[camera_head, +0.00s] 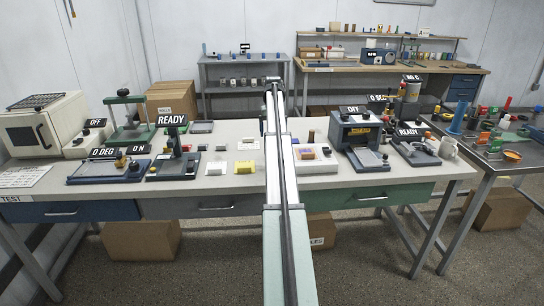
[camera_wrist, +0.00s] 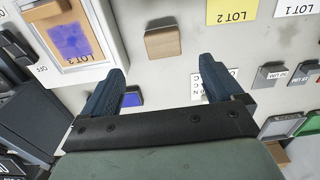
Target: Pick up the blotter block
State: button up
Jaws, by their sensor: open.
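A small brown wooden block (camera_wrist: 163,41), which looks like the blotter block, lies on the pale bench top in the wrist view. It sits apart from other things, between a panel marked LOT 3 and a yellow card marked LOT 2. My gripper (camera_wrist: 163,82) is open and empty. Its two dark blue fingers are spread wide, and the block shows just beyond the gap between the fingertips, touching neither. I cannot make out the block in the head view, where my arm covers that part of the bench (camera_head: 225,187).
The LOT 3 panel (camera_wrist: 101,23) and a blue-topped item (camera_wrist: 132,98) are near the left finger. The LOT 2 card (camera_wrist: 231,11) is at upper right, with small metal clips (camera_wrist: 269,76) beyond the right finger. A dark OFF device (camera_head: 360,133) stands right of my arm.

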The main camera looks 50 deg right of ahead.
notch_tip(320, 180, down, 6)
jog(key=shift+r, duration=0.25)
jog(key=shift+w+f, duration=0.2)
jog(key=shift+f, duration=1.25)
jog(key=shift+w+f, duration=0.15)
jog(key=shift+f, duration=1.25)
jog(key=shift+c, duration=0.4)
jog(key=c, duration=1)
notch_tip(320, 180, up, 10)
jog(key=shift+r, duration=0.1)
